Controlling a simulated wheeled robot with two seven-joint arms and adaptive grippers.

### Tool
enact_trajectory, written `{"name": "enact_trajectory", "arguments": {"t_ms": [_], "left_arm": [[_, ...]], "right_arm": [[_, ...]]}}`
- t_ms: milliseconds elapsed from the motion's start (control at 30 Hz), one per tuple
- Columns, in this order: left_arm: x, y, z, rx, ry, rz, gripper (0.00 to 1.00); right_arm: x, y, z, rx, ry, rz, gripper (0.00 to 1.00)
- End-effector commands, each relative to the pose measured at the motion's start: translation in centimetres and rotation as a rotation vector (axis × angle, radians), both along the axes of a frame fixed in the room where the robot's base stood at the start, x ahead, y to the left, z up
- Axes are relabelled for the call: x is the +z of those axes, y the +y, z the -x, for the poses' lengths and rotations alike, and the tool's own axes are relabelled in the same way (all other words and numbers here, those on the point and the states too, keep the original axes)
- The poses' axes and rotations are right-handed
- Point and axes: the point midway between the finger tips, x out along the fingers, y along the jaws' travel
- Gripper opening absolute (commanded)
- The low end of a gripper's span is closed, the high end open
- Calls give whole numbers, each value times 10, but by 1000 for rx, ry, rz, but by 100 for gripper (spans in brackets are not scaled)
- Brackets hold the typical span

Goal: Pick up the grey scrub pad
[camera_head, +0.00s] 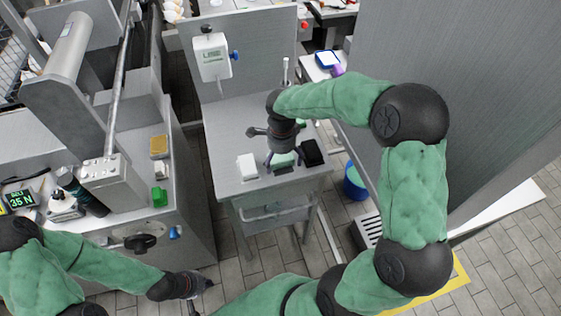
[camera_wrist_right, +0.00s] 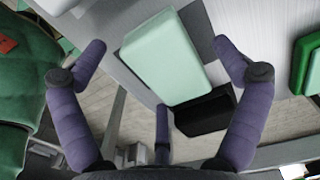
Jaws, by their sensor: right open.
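I see no clearly grey pad. A dark, nearly black pad (camera_head: 312,152) lies on the metal table to the right of my right gripper (camera_head: 284,158); I cannot tell if it is the scrub pad. The dark pad also shows in the right wrist view (camera_wrist_right: 205,112), below a mint-green block (camera_wrist_right: 163,55). My right gripper (camera_wrist_right: 162,85) is open above the mint-green block, its purple fingers spread around it and apart from it. The gripper partly hides the block in the head view. My left gripper (camera_head: 198,290) is low at the left front, away from the table; its fingers are unclear.
A white block (camera_head: 247,167) lies left of the gripper on the metal table (camera_head: 228,135). A green box (camera_wrist_right: 301,62) shows at the right in the wrist view. A device (camera_head: 211,58) hangs on the panel behind.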

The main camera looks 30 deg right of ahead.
Motion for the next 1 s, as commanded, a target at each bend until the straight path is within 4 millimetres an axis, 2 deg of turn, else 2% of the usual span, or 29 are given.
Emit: {"name": "enact_trajectory", "arguments": {"t_ms": [233,400,567,600,833,1000], "left_arm": [[-1,0,0,0,0,0,0],[-1,0,0,0,-1,0,0],[-1,0,0,0,0,0,0],[-1,0,0,0,0,0,0],[0,0,0,0,0,0,0],[4,0,0,0,0,0,0]], "right_arm": [[-2,0,-1,0,-3,1,97],[-2,0,-1,0,-2,0,52],[-2,0,-1,0,-2,0,50],[-2,0,-1,0,-2,0,47],[-1,0,0,0,-2,0,46],[9,0,-1,0,-3,1,46]]}}
